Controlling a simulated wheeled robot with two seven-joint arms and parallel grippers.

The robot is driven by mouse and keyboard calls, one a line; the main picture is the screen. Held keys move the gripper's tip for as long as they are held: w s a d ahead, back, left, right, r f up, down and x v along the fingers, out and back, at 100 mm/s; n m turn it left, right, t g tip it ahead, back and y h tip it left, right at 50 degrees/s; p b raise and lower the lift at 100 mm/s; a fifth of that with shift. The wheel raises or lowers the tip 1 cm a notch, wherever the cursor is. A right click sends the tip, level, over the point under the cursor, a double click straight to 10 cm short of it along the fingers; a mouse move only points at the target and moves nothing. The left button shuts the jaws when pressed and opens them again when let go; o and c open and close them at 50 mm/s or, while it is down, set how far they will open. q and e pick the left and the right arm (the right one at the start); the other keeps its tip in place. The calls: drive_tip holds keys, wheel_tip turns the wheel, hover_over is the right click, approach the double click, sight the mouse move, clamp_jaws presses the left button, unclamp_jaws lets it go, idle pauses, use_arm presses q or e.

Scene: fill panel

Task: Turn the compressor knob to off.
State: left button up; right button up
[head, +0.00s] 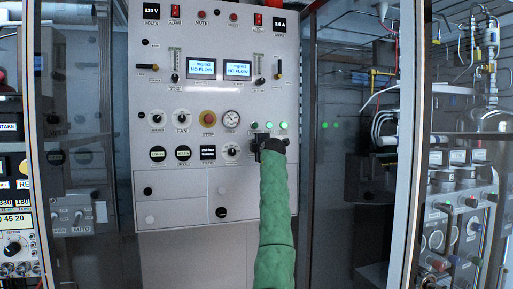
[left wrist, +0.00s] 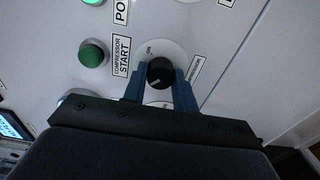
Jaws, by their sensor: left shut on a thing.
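The compressor knob (left wrist: 160,70) is a round black knob on a pale round dial plate, in the left wrist view. A pale pointer mark on it faces the lower left of that picture. My left gripper (left wrist: 160,82) has its two blue fingers on either side of the knob and is shut on it. In the head view my left gripper (head: 266,145) is against the right part of the grey panel, at the end of my green-sleeved arm, and hides the knob there. My right gripper is not in view.
A green button (left wrist: 93,53) beside the "compressor start" label sits close to the knob. Frame posts (head: 411,140) stand on both sides.

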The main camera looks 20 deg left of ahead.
use_arm(q)
drive_tip(key=o, duration=1)
drive_tip(key=shift+f, duration=0.1)
